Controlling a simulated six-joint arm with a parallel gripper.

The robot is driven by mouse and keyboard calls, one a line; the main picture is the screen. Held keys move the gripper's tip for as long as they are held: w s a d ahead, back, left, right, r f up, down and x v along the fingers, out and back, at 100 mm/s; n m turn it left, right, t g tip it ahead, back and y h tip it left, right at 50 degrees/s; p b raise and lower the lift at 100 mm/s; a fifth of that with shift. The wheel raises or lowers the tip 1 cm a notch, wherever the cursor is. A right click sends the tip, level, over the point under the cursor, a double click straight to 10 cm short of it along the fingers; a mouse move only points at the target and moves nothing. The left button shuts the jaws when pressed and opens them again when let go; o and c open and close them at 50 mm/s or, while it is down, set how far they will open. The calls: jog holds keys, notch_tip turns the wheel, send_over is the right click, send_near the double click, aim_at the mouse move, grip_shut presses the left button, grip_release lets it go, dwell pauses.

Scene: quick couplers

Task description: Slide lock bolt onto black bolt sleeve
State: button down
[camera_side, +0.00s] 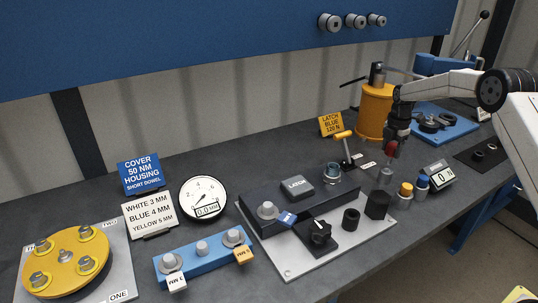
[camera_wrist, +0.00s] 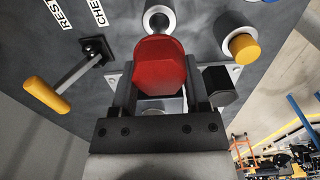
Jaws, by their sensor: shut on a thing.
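My gripper (camera_side: 394,136) is shut on a red faceted knob (camera_side: 391,149), which I take to be the lock bolt's head. In the wrist view the red knob (camera_wrist: 161,62) sits between the two fingers (camera_wrist: 164,92). A pale grey cylinder (camera_side: 385,175) shows below the knob in the side view; I cannot tell whether it joins the knob. A black hexagonal block (camera_side: 377,206) and a black round sleeve with a hole (camera_side: 352,219) stand at the right of the light plate. A black part also shows right of the fingers in the wrist view (camera_wrist: 220,88). The knob hides what lies under it.
Yellow-topped (camera_side: 405,190) and blue-topped (camera_side: 421,184) cylinders stand close on the right, beside a small display (camera_side: 438,175). A yellow-handled lever (camera_side: 344,136) rises to the left of my gripper. A yellow drum (camera_side: 374,110) stands behind. The dark housing (camera_side: 300,202) lies left.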

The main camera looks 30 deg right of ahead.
jog(key=shift+r, duration=1.65)
jog(key=shift+a, duration=0.15)
jog(key=shift+a+m, duration=0.4)
jog(key=shift+a, duration=0.15)
jog(key=s+a+f+m, duration=0.1)
jog(key=s+a+m, duration=0.6)
jog(key=a, duration=0.4)
jog(key=s+a+f+m, duration=0.1)
jog(key=s+a+m, duration=0.6)
jog(key=a+m, duration=0.3)
jog(key=shift+s+a+f, duration=0.2)
jog(key=shift+s+a, duration=0.2)
jog(key=shift+a, duration=0.85)
